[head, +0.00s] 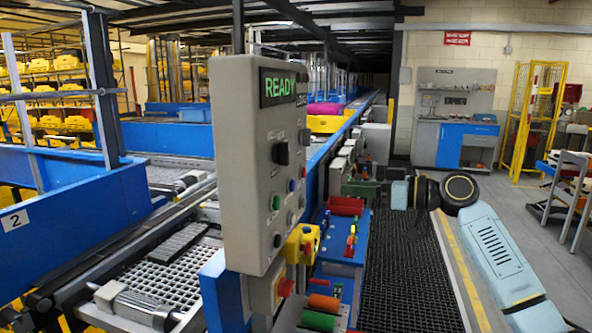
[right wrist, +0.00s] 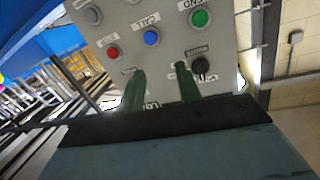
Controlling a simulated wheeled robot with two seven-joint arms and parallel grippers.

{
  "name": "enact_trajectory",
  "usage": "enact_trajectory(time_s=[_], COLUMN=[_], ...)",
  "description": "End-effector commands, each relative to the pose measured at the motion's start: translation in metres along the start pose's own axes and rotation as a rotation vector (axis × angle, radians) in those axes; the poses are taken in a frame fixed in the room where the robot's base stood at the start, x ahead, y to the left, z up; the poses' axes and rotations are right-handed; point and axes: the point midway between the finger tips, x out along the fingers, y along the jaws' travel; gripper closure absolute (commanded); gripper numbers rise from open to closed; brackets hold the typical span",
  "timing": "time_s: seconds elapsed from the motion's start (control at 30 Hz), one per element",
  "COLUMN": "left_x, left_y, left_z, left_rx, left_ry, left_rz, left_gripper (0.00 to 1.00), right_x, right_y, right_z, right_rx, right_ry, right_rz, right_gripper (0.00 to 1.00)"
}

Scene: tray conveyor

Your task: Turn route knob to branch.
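The grey control panel (head: 245,170) stands upright in the head view, with a lit green READY display (head: 280,87). A large black knob (head: 281,153) sits below the display, with a smaller dark knob (head: 305,137) to its right. I cannot read which is the route knob. In the right wrist view the panel is upside down, and a black knob (right wrist: 204,65) shows just right of one fingertip. My right gripper (head: 355,186) is right of the panel in the head view. Its two green fingers (right wrist: 160,75) are apart with nothing between them. My left gripper is not in view.
Green (head: 276,202), blue (head: 291,186) and red (head: 304,172) buttons sit below the knobs. A yellow emergency-stop box (head: 300,244) is at the panel's lower right. The conveyor (head: 165,275) runs behind. Dark floor matting (head: 405,285) is clear to the right.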

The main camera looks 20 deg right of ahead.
Motion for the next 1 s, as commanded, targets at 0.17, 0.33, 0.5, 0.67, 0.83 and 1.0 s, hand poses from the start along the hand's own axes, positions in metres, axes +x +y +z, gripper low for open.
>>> enact_trajectory(time_s=[0.17, 0.33, 0.5, 0.67, 0.83, 1.0], left_x=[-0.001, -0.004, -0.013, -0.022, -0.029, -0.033], left_y=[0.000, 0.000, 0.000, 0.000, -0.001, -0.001], left_z=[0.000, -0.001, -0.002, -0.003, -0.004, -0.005], left_rx=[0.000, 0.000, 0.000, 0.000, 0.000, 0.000], left_ry=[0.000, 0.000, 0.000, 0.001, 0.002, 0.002], left_rz=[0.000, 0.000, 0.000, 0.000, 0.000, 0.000], left_gripper=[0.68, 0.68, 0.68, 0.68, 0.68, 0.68], right_x=[-0.022, -0.017, 0.013, 0.048, 0.079, 0.099], right_y=[-0.046, -0.057, -0.062, -0.067, -0.072, -0.074], right_z=[-0.068, -0.079, -0.082, -0.085, -0.086, -0.086], right_rx=[-0.135, -0.157, -0.154, -0.152, -0.153, -0.152], right_ry=[0.066, 0.078, 0.079, 0.079, 0.078, 0.078], right_rz=[-0.131, -0.160, -0.161, -0.158, -0.157, -0.156], right_gripper=[0.65, 0.65, 0.65, 0.65, 0.65, 0.65])
